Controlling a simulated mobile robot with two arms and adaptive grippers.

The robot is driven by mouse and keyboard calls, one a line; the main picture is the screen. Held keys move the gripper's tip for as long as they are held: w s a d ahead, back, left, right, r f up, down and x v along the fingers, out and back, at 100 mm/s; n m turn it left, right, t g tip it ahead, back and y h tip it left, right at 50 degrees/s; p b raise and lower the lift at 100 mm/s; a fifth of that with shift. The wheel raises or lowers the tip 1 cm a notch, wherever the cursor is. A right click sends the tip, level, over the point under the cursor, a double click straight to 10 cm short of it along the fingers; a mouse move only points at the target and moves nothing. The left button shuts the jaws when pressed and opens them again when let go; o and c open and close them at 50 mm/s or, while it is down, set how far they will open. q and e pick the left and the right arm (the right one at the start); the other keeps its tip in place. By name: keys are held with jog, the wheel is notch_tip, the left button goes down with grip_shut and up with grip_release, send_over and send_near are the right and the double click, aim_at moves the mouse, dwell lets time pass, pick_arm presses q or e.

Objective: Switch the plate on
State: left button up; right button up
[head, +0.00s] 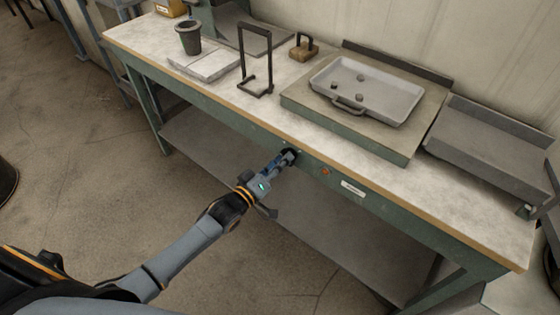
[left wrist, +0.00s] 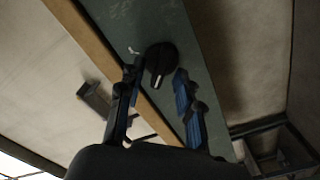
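The plate (head: 411,150) is a flat square slab on the bench, and a light tray (head: 392,104) stands on it. A dark round knob (head: 291,153) sits on the bench's green front panel, left of a small orange light or button (head: 324,171). It shows in the left wrist view (left wrist: 160,57) as a black knob. My left gripper (head: 286,158) is at the knob, partly covering it. In the left wrist view its fingers (left wrist: 158,72) are apart, one on each side of the knob's near end; contact cannot be told. My right gripper is out of view.
The tray holds a few small dark pieces. A grey sloped box (head: 490,140) is at right. A shelf (head: 330,235) lies below.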

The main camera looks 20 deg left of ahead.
pick_arm(q)
grip_shut()
jog(key=shift+m, duration=0.4)
jog(key=m, duration=1.1)
jog(key=m+p, duration=0.1)
jog(key=m, duration=0.5)
jog(key=shift+s+d, duration=0.15)
jog(key=shift+d, duration=0.25)
grip_release()
